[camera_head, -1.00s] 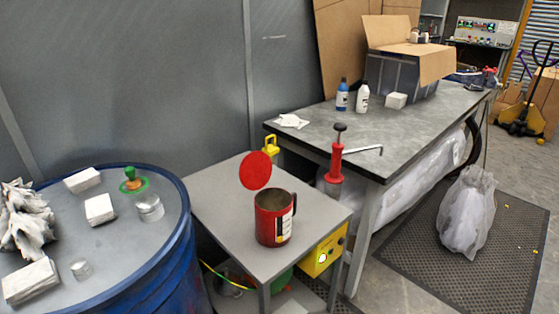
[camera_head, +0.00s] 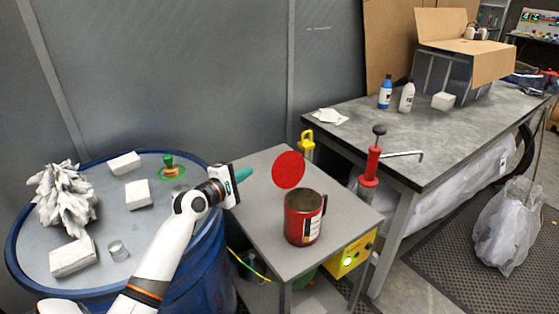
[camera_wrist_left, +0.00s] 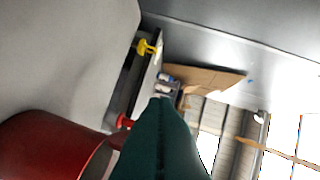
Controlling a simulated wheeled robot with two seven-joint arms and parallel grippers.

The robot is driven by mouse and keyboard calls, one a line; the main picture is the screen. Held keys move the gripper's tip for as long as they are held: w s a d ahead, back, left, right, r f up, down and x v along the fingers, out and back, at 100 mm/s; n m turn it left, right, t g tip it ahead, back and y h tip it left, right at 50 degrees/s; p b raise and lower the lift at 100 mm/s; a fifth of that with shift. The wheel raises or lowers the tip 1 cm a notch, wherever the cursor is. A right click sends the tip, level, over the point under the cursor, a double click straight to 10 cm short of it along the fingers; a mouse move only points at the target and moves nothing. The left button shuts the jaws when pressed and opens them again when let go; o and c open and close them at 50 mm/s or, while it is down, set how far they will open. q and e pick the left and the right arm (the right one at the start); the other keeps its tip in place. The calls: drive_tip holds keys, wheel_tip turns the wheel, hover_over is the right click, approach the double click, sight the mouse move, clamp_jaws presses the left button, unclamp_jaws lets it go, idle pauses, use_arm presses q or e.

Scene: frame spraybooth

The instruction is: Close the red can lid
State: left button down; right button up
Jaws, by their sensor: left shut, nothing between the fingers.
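The red can (camera_head: 304,218) stands upright on a small grey side table, its mouth open and a dark handle on its right. Its round red lid (camera_head: 288,169) is raised on edge above the rim at the back left. My left gripper (camera_head: 243,173) is shut and empty, with its teal fingers pointing right towards the lid, left of it and apart. In the left wrist view the shut fingers (camera_wrist_left: 165,105) fill the lower middle. A large red curved surface there, apparently the can (camera_wrist_left: 50,145), is at the lower left. My right gripper is not in view.
The side table (camera_head: 262,178) has free room around the can. A blue drum (camera_head: 30,265) with blocks and a rag is at left, below my left arm. A workbench (camera_head: 440,135) is at right.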

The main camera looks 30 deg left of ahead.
sight(286, 169)
use_arm(q)
drive_tip(key=w, duration=1.1)
drive_tip(key=d+p, duration=0.1)
drive_tip(key=s+d+p, duration=0.2)
drive_tip(key=shift+s+d+r, duration=0.1)
drive_tip(key=shift+d+r, duration=0.15)
drive_tip(key=shift+r, duration=0.1)
drive_tip(key=shift+f, duration=0.1)
